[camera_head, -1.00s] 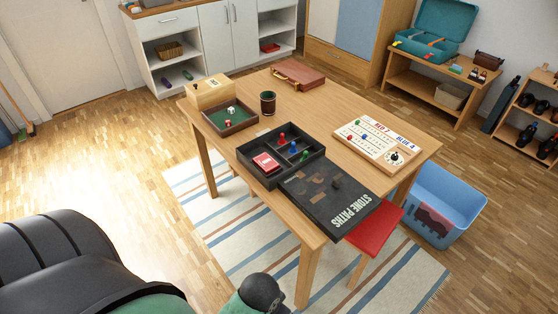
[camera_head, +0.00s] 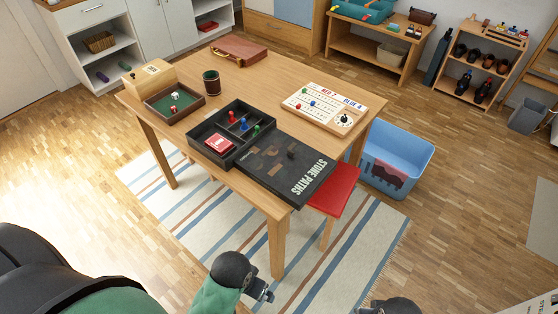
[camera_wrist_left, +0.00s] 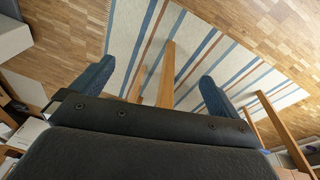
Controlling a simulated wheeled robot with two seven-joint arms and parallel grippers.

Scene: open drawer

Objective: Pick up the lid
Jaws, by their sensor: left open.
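The lid (camera_head: 284,172) is a flat black box lid printed "STONE PATHS". It lies on the table against the open black game box (camera_head: 207,158), near the front corner. A small dark piece shows on its top. My left gripper (camera_head: 264,293) is low in front of the table, below and apart from the lid. In the left wrist view its two blue fingers (camera_wrist_left: 155,85) stand wide apart with nothing between them. The lid cannot be made out in that view. A dark rounded part of my right arm shows at the bottom edge; its gripper is out of view.
The wooden table (camera_head: 262,75) also holds a dice tray (camera_head: 200,103), a cup (camera_head: 211,83), a scoreboard (camera_head: 322,108) and a brown case (camera_head: 240,49). A red stool (camera_head: 338,190) and a blue bin (camera_head: 402,155) stand at its right. The striped rug (camera_head: 215,225) in front is clear.

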